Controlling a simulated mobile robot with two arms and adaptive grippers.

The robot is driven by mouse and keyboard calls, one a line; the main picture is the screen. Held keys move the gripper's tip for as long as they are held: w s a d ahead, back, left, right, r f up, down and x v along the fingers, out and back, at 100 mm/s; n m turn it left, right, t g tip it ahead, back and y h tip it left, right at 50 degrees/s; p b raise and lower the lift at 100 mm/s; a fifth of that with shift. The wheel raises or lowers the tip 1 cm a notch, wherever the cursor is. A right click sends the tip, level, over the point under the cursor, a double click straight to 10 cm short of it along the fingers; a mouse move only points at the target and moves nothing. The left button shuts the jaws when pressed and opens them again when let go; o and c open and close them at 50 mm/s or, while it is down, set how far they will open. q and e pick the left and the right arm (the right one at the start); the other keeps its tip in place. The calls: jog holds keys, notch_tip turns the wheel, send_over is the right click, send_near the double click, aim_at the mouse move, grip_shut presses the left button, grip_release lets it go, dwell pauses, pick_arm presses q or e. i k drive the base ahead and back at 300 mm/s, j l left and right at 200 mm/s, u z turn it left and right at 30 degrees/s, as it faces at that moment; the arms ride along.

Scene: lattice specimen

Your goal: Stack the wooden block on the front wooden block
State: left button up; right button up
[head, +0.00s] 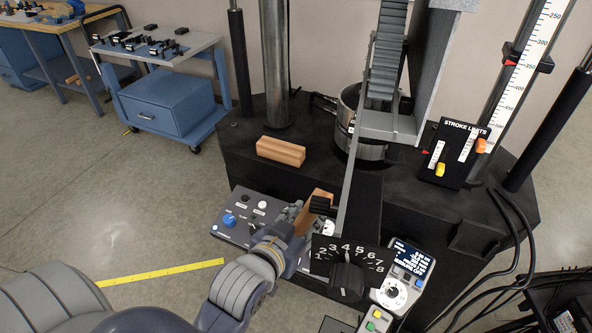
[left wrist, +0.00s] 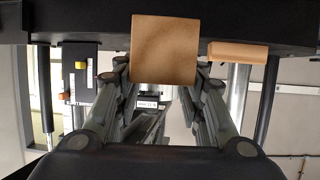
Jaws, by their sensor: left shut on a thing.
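A wooden block (head: 281,151) lies flat on the black machine base, left of the round metal fixture. It also shows in the left wrist view (left wrist: 238,54), to the right of the held block. My left gripper (head: 311,209) is shut on a second wooden block (head: 314,207), which is tilted in the head view. The held block fills the space between the fingertips in the left wrist view (left wrist: 165,48). The gripper is in front of and to the right of the lying block, apart from it, near the control panel. The fingers partly hide the held block. My right gripper is not in view.
A control panel (head: 232,226) with a blue knob and a numbered dial plate (head: 345,262) are close to the gripper. A grey lattice upright (head: 389,60) and a round metal fixture (head: 348,112) stand behind. Bare black base (head: 245,120) surrounds the lying block.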

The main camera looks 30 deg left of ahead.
aim_at(280, 146)
jog(key=i+j, duration=0.1)
jog(key=j, duration=0.5)
jog(key=i+j, duration=0.1)
jog(key=j, duration=1.1)
jog(key=i+j, duration=0.15)
jog(key=j, duration=0.45)
jog(key=i+j, duration=0.1)
jog(key=j, duration=0.5)
jog(key=i+j, duration=0.1)
jog(key=j, duration=0.45)
jog(key=i+j, duration=0.1)
jog(key=j, duration=0.5)
jog(key=j+z, duration=0.25)
jog(key=z, duration=0.2)
jog(key=j+z, duration=0.25)
jog(key=z, duration=0.2)
jog(key=j+z, duration=0.2)
jog(key=z, duration=1.15)
